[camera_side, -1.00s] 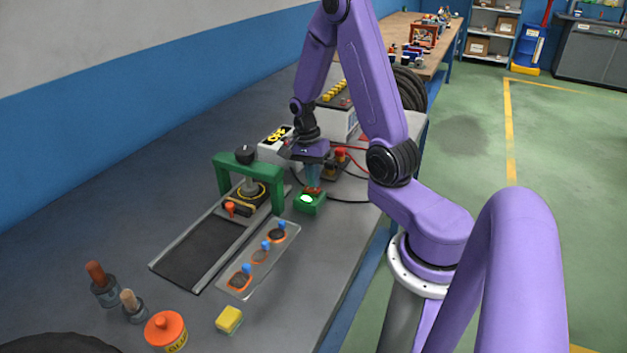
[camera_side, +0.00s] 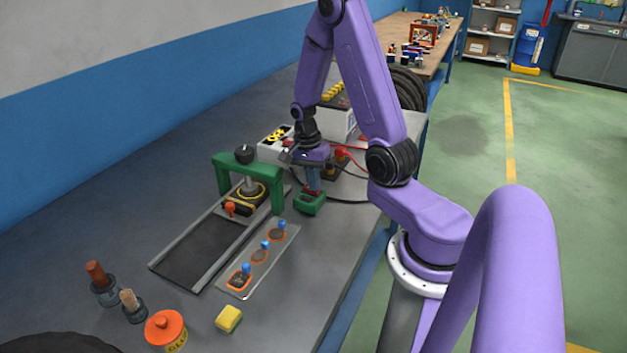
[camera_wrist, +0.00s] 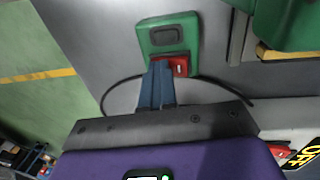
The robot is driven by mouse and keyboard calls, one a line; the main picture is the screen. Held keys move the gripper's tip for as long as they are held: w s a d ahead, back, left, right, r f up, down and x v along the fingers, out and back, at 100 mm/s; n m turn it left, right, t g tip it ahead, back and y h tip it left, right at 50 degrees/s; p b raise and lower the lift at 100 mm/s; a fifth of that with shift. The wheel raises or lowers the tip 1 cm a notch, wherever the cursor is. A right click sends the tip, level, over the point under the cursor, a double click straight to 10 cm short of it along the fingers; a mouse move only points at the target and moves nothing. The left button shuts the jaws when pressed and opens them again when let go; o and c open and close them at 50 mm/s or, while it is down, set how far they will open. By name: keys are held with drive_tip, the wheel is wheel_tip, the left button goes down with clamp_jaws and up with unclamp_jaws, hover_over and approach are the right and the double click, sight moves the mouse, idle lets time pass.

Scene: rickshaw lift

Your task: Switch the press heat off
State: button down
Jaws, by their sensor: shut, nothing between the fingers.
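The green switch box (camera_side: 314,210) sits on the bench beside the press. The wrist view shows the box (camera_wrist: 150,50) with a dark, unlit lamp window (camera_wrist: 168,36) and a red rocker switch (camera_wrist: 181,66) at its near end. My gripper (camera_side: 312,190) is shut and empty, pointing down over the box. In the wrist view its blue fingertips (camera_wrist: 161,66) are at the red rocker and hide part of it; they look in contact. The press (camera_side: 246,165) is a green frame with a black knob, left of the box.
A tray (camera_side: 282,248) holds small patches with blue-topped pieces. A yellow block (camera_side: 229,319), an orange-lidded tin (camera_side: 165,330) and two brushes in pots stand at the front. Dark cables run behind the box. The bench right of the tray is clear.

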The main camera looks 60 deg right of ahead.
sight(304, 188)
drive_tip(key=shift+f, duration=0.15)
drive_tip(key=shift+w+a, duration=0.15)
drive_tip(key=shift+w, duration=0.85)
wheel_tip(304, 188, up, 14)
drive_tip(key=shift+w, duration=0.35)
